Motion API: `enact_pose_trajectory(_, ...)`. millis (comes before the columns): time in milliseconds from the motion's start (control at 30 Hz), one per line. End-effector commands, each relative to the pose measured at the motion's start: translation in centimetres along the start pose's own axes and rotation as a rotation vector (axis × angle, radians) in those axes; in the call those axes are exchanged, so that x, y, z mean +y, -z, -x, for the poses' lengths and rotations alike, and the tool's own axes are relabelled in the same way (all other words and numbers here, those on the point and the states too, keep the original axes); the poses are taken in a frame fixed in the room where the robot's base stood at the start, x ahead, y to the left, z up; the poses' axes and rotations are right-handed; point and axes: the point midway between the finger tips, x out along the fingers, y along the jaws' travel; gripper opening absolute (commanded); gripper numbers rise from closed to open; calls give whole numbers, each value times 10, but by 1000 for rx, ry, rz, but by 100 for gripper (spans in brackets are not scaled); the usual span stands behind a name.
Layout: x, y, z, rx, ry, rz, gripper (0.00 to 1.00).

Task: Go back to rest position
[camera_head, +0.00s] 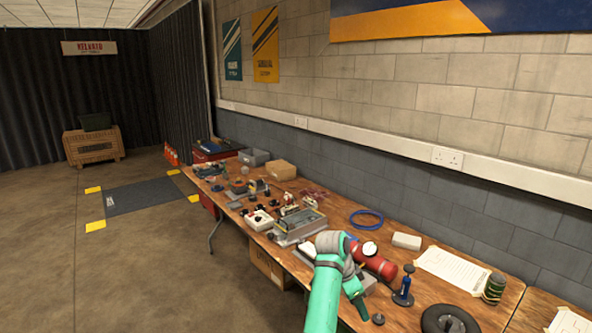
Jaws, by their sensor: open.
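My turquoise arm (325,295) rises from the bottom of the head view and bends over the near part of the long wooden workbench (405,318). Its folded end comes down toward the bench's front edge, and my gripper (361,309) shows there as a small dark tip. The gripper is open. The fingers are too small to make out, and I see nothing held. A red cylinder (380,266) with a round white face (370,248) lies just right of the arm. The arm hides part of the bench behind it.
A blue-and-black upright tool (403,287), a black tyre-like ring (449,320), a dark can (494,288), a white block (407,241) and a blue ring (366,219) are on the bench nearby. Several parts crowd its far half.

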Motion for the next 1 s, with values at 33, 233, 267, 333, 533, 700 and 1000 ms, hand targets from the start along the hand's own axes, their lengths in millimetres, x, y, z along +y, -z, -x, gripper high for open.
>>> enact_pose_trajectory(33,1,-2,-4,2,1,5,47)
enact_pose_trajectory(233,5,-11,-30,25,24,42,47)
enact_pose_trajectory(267,6,-12,-34,29,29,47,47)
enact_pose_trajectory(333,8,-16,-45,38,38,61,47)
enact_pose_trajectory(533,16,-31,-79,70,73,116,47)
enact_pose_trajectory(700,31,-52,-119,110,119,188,47)
enact_pose_trajectory(1000,78,-110,-196,210,245,370,47)
